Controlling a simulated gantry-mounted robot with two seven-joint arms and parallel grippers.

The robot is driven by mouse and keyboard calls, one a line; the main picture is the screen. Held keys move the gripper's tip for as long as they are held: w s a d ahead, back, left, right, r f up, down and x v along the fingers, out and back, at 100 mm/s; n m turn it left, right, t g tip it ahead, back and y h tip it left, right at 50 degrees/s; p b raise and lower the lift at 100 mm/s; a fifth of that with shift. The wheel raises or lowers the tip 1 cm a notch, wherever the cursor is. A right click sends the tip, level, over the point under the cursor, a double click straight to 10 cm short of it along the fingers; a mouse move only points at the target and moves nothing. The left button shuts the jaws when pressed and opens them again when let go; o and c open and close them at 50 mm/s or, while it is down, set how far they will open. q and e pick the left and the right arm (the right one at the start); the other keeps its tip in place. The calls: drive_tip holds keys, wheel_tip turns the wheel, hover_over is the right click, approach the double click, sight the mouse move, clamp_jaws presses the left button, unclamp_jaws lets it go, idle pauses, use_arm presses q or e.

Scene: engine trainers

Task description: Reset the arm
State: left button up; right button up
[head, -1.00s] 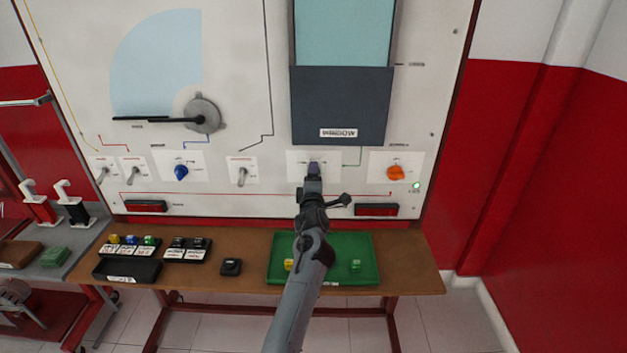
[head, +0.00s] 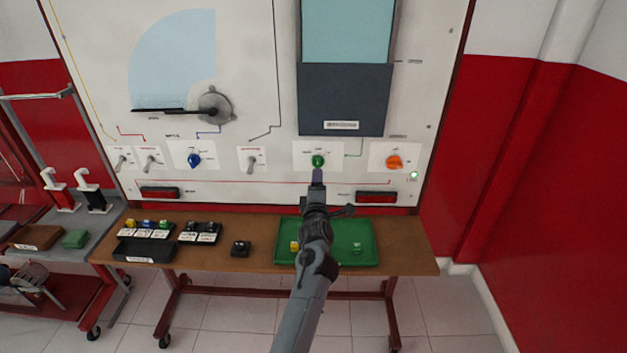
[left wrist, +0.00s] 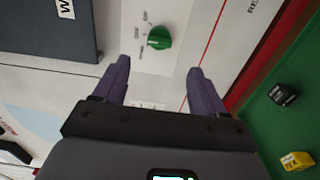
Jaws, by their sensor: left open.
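My left arm comes up from the bottom centre of the head view. Its gripper (head: 317,176) is in front of the panel, just below the green knob (head: 318,160). In the left wrist view the gripper (left wrist: 158,72) is open, with two dark fingers apart and nothing between them. The green knob (left wrist: 160,37) shows beyond the fingertips on its white label plate, clear of the fingers. My right gripper is not in view.
The panel also carries a blue knob (head: 194,160), an orange knob (head: 394,162) and toggle switches. Below it a brown table (head: 415,258) holds a green tray (head: 370,228) with a yellow cube (head: 294,246) and a green cube (head: 357,247). A black cube (left wrist: 281,97) shows in the wrist view.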

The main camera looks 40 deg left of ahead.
use_arm(q)
drive_tip(key=shift+s+d, duration=0.4)
drive_tip(key=shift+s, duration=0.15)
drive_tip(key=shift+w+a, duration=0.1)
